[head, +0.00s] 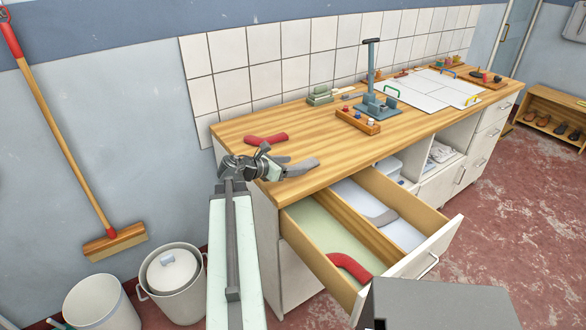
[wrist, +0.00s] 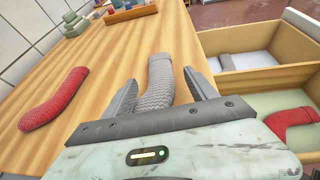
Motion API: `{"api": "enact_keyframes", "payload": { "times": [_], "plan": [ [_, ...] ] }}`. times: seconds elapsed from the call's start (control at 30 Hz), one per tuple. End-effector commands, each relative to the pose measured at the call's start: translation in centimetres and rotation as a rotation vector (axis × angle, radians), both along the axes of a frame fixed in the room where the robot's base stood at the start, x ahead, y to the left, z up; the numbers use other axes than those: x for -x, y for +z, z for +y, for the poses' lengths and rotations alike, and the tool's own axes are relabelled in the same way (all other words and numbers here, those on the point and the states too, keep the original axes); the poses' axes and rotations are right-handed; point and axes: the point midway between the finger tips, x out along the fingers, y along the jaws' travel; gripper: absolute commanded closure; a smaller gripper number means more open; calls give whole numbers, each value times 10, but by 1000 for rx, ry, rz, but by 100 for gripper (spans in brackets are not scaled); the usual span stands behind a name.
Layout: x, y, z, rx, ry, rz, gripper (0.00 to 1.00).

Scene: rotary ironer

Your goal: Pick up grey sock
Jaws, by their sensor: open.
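A grey knitted sock (head: 303,167) lies on the wooden worktop near its front left edge. In the wrist view this grey sock (wrist: 157,82) lies lengthwise between the two dark fingers of my gripper (wrist: 160,92). The fingers are spread, with a gap on each side of the sock, and its near end is hidden behind the gripper body. In the head view my gripper (head: 277,164) is low at the worktop's left end, beside the sock. A second grey sock (head: 384,217) lies in the open drawer's right compartment.
A red sock (head: 266,139) lies on the worktop behind my gripper. The open drawer (head: 448,232) juts out below, with another red sock (head: 350,266) in its left compartment. A wooden tray (head: 358,122) and blue-grey press (head: 378,106) stand farther right.

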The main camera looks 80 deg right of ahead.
Motion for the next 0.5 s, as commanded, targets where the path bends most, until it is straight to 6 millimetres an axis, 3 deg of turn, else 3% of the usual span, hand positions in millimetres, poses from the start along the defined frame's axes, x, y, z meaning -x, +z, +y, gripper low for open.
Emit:
{"api": "enact_keyframes", "payload": {
  "times": [0.3, 0.5],
  "plan": [
    [26, -20, -32, 0, -1, -1, 33],
    [30, -19, -35, 0, 2, -1, 33]
  ]
}}
